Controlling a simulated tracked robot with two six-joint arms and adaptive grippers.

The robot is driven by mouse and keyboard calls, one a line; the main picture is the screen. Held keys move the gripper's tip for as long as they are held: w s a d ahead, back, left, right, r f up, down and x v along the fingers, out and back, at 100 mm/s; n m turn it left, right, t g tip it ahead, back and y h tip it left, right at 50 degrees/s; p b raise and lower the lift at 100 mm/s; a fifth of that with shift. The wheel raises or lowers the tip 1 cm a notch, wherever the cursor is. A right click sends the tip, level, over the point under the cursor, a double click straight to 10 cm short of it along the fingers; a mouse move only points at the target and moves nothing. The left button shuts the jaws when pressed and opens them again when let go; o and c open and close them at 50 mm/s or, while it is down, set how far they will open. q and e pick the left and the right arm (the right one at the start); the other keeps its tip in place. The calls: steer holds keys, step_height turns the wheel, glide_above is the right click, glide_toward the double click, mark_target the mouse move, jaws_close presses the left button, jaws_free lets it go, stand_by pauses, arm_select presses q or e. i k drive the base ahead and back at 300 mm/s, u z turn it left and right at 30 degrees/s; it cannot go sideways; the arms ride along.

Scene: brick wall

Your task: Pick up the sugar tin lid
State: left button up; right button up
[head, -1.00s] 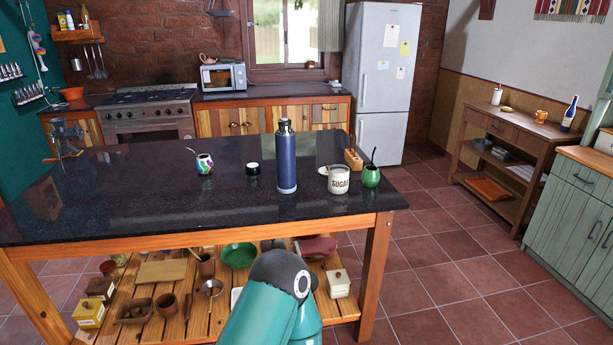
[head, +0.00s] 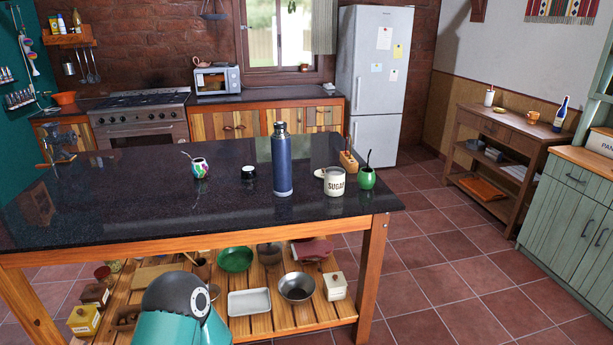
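The cream sugar tin (head: 334,183), with SUGAR written on it, stands upright on the dark tabletop right of the blue flask. A small pale flat disc (head: 319,173), which looks like its lid, lies on the tabletop just behind and left of the tin, partly hidden by it. Neither gripper is in view. Only a teal and dark grey link of one of my arms shows at the bottom, in front of the table, so I cannot tell what the grippers hold.
The blue flask (head: 282,160) stands left of the tin, a green mate gourd (head: 367,178) right of it. A wooden block (head: 348,160) is behind. A dark jar (head: 248,172) and painted gourd (head: 200,168) stand farther left. The tabletop's front left (head: 120,215) is clear.

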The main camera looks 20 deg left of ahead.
mark_target(319, 174)
steer(key=u, duration=0.1)
steer(key=i, duration=1)
steer(key=z, duration=0.1)
